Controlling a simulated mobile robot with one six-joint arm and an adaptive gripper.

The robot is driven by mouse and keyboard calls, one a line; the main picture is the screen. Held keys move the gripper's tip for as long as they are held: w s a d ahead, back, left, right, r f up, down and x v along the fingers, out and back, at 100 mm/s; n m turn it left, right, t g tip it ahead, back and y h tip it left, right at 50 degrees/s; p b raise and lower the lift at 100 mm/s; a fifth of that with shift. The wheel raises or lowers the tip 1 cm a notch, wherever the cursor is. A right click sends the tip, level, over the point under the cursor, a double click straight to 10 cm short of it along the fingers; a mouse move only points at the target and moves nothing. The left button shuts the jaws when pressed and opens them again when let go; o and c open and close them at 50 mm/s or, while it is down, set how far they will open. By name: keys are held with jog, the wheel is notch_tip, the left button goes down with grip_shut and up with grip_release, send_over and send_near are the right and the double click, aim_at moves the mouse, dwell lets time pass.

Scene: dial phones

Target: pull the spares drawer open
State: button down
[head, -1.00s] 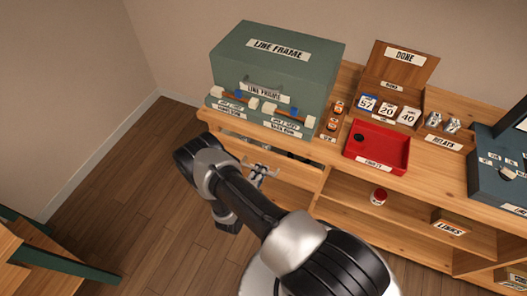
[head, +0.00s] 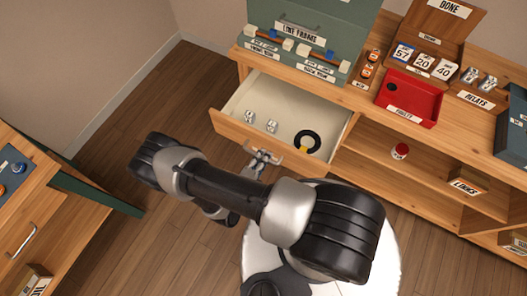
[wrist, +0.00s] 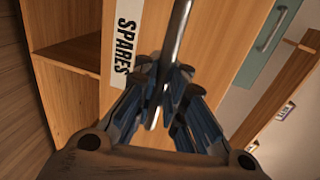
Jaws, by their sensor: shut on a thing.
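The spares drawer (head: 232,126) stands pulled out from the wooden bench in the head view, its pale inside showing. My gripper (head: 264,158) is at the outside of the drawer front. In the wrist view the drawer front carries a white SPARES label (wrist: 124,45), and my gripper (wrist: 160,88) is shut on the metal bar handle (wrist: 181,28), with the bar between its blue-grey fingers.
The green line frame case (head: 300,40) stands on the bench above the drawer. A red tray (head: 408,98) and a relays box (head: 475,95) are to its right. An open shelf with a red jar (head: 400,151) is right of the drawer. Another wooden unit (head: 45,205) is at left, with bare floor between.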

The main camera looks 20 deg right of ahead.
jog(key=shift+a+r, duration=0.15)
jog(key=shift+a, duration=0.05)
jog(key=c, duration=1.9)
grip_release()
jog(key=shift+s, duration=0.1)
jog(key=shift+c, duration=0.2)
jog(key=v, duration=1.2)
